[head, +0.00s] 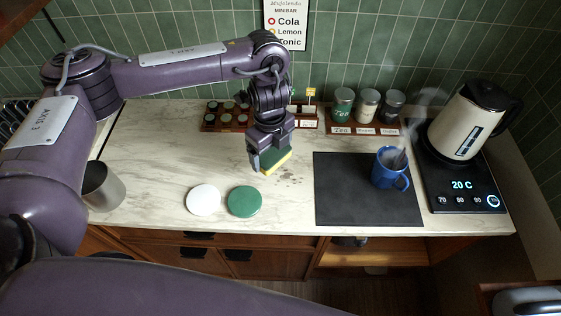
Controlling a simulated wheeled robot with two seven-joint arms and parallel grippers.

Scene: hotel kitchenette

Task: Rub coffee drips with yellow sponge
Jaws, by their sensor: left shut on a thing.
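My left gripper (266,152) points down over the middle of the counter and is shut on a sponge (277,163) with a yellow face and a green layer. The sponge is at or just above the marble top; I cannot tell whether it touches. Small brown coffee drips (290,178) lie on the marble just right of and in front of the sponge. Part of that area may be hidden behind the gripper. My right gripper is not in view.
A white disc (203,200) and green disc (244,201) lie in front. A black mat (350,205) bears a steaming blue mug (385,170). A kettle (467,122) stands right, canisters (367,106) behind, a metal cup (103,187) left. Left-middle marble is clear.

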